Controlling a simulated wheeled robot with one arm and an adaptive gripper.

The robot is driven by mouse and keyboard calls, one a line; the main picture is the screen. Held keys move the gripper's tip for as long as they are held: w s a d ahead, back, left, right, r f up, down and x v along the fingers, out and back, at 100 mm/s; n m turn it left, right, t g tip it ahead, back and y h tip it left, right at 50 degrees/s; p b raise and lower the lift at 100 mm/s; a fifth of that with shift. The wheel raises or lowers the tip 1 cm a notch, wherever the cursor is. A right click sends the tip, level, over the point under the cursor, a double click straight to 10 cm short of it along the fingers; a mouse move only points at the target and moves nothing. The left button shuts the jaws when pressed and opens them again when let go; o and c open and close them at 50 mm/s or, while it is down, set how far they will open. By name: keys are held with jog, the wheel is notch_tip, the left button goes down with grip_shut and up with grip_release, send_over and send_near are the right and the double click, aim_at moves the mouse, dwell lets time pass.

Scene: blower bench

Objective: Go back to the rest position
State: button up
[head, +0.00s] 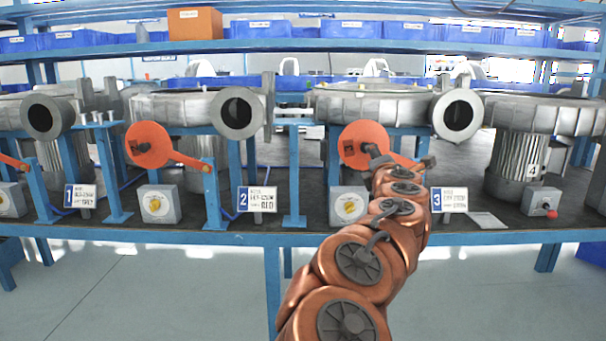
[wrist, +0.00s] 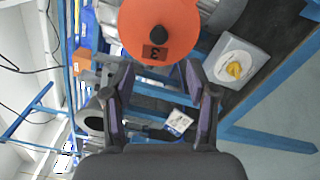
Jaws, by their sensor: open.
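My copper-coloured arm reaches forward over the bench to station 3. My gripper (wrist: 160,78) is open in the wrist view, its two dark fingers spread with nothing held between them. The orange disc (wrist: 160,28) marked 3 lies just beyond the fingertips; I cannot tell how close they are to it. In the head view this orange disc with its lever (head: 362,142) is behind the end of my arm, which covers part of the lever. The gripper itself is mostly hidden there by my arm.
Blue bench (head: 190,238) carries several grey blowers (head: 370,108). Another orange lever (head: 148,145) stands at station 2. A shelf with blue bins (head: 262,28) runs above. Floor before the bench is clear.

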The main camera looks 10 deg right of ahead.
jog(key=s+d+r+m+g+h, duration=0.3)
jog(key=s+d+m+h, duration=0.3)
jog(key=s+d+m, duration=0.35)
jog(key=s+d+f+m+g+h, duration=0.2)
jog(key=s+d+f+m+g, duration=0.1)
jog(key=s+f+m, duration=0.25)
jog(key=s+a+f+m+g+y, duration=0.25)
jog(key=s+f+m+g, duration=0.2)
jog(key=s+f, duration=0.55)
jog(key=s+a+f+m+g+y, duration=0.2)
jog(key=s+a+f+g+y, duration=0.5)
jog(key=s+a+f, duration=0.9)
jog(key=s+a+f+g+y, duration=0.25)
jog(key=s+a, duration=0.25)
jog(key=s, duration=0.4)
jog(key=s+a+p+v, duration=0.1)
jog(key=s+p+v, duration=0.1)
jog(key=p+v, duration=1)
jog(key=s+r+p+v, duration=0.1)
jog(key=s+p+v, duration=0.2)
jog(key=p+v, duration=0.9)
jog(key=shift+a+r+n+h+p, duration=0.25)
jog(key=shift+r+n+h, duration=0.2)
jog(key=shift+r, duration=0.35)
jog(key=shift+w, duration=0.1)
